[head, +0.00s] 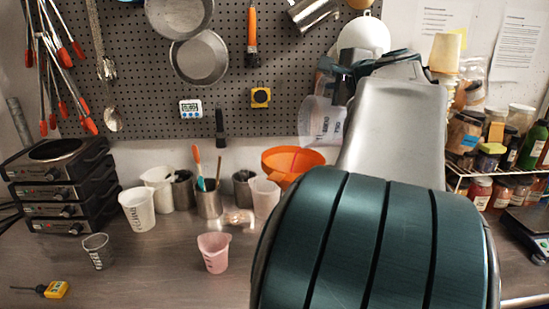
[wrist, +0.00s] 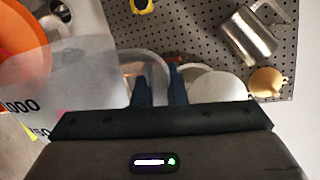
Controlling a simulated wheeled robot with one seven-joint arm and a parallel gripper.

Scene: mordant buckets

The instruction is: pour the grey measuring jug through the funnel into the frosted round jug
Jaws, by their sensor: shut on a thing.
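My gripper (head: 345,70) is raised in front of the pegboard, shut on a translucent greyish jug with dark printed marks, which I take as the grey measuring jug (head: 318,120). The jug hangs above and right of the orange funnel (head: 285,157). In the wrist view my dark fingers (wrist: 160,92) are close together, and the jug's marked wall (wrist: 85,80) fills the left, overlapping the funnel (wrist: 18,40). The jug's contents cannot be made out. My arm hides the funnel's lower right part. I cannot clearly make out the frosted round jug.
A pink jug (head: 213,252), a white measuring jug (head: 137,208) and a small clear beaker (head: 98,251) stand on the steel bench. Stacked hotplates (head: 60,185) are at left, a jar rack (head: 495,180) at right. The front bench is mostly clear.

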